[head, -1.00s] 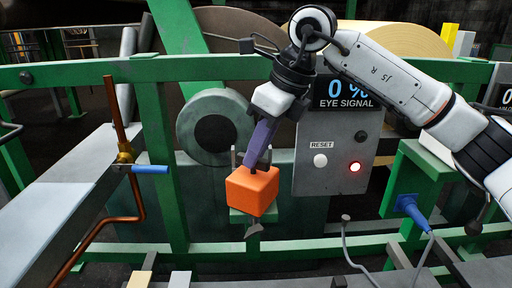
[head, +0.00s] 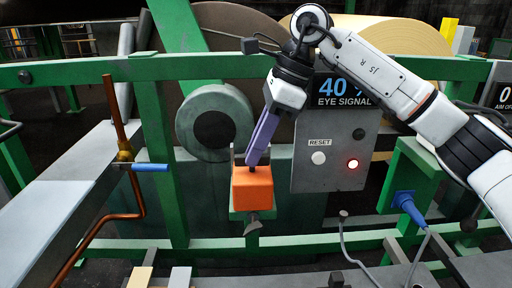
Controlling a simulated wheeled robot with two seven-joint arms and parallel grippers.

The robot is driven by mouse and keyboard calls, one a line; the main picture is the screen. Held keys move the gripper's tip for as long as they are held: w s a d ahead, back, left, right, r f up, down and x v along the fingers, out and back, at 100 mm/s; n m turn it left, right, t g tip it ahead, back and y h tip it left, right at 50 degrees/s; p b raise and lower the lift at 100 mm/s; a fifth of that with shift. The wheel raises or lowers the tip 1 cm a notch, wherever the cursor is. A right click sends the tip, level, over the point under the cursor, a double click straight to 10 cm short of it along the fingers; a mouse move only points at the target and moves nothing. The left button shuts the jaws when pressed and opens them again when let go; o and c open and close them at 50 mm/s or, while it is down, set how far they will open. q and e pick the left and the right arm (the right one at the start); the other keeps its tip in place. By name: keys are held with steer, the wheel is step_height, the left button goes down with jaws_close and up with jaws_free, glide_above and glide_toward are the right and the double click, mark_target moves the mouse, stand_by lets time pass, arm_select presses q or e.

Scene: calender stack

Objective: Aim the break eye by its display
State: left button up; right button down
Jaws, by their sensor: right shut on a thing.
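The break eye is an orange box (head: 252,190) on a small green bracket (head: 239,215) in the middle of the head view. My right gripper (head: 253,166) reaches down from the upper right and is shut at the box's top, on what looks like its short dark stem. The fingers hide most of the stem. The eye's display (head: 345,92) reads 40 % above the words EYE SIGNAL; my arm covers part of the percent sign. My left gripper is not in the head view.
The grey panel (head: 328,180) under the display has a white RESET button (head: 318,158) and a lit red lamp (head: 353,163). A second display (head: 504,97) is cut off at the right edge. A copper pipe with a blue-handled valve (head: 150,168) stands at left. Green rails surround the box.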

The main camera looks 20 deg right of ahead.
steer(key=shift+r, duration=0.15)
steer(key=c, duration=1.8)
jaws_free()
steer(key=v, duration=1)
